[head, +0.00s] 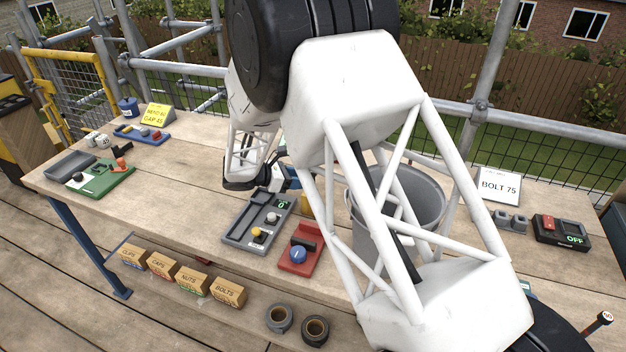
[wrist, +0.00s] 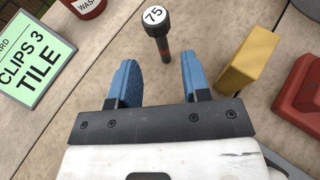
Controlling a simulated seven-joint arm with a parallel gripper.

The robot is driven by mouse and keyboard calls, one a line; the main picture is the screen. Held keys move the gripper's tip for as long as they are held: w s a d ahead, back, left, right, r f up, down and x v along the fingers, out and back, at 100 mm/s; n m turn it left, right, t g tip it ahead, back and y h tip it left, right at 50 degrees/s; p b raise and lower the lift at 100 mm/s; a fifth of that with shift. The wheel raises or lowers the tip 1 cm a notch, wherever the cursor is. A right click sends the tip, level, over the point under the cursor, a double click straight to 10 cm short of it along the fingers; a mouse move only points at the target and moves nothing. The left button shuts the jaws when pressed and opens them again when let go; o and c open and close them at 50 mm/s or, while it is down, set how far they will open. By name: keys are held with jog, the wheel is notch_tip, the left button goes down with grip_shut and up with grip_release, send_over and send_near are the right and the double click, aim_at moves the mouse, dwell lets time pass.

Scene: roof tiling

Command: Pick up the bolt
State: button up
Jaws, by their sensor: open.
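The bolt (wrist: 152,24) stands on the wooden table in the wrist view, with a black head, a white disc marked 75 and a dark shank with a red band low down. My gripper (wrist: 158,72) is open and empty, its two blue fingers apart. The bolt is just beyond the fingertips, roughly in line with the gap between them. In the head view my gripper (head: 291,177) is partly hidden behind my arm, and I cannot make out the bolt there.
A yellow block (wrist: 249,62) and a red fixture (wrist: 302,92) lie right of my fingers. A green CLIPS 3 TILE card (wrist: 33,58) and red container (wrist: 88,6) are left. A BOLT 75 sign (head: 498,186), grey bucket (head: 428,200) and grey tray (head: 240,225) stand on the table.

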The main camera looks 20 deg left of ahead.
jog(key=shift+w+d+f, duration=0.15)
jog(key=shift+w+d, duration=0.1)
jog(key=shift+d, duration=0.05)
jog(key=shift+d, duration=0.1)
jog(key=shift+x, duration=2.55)
grip_shut()
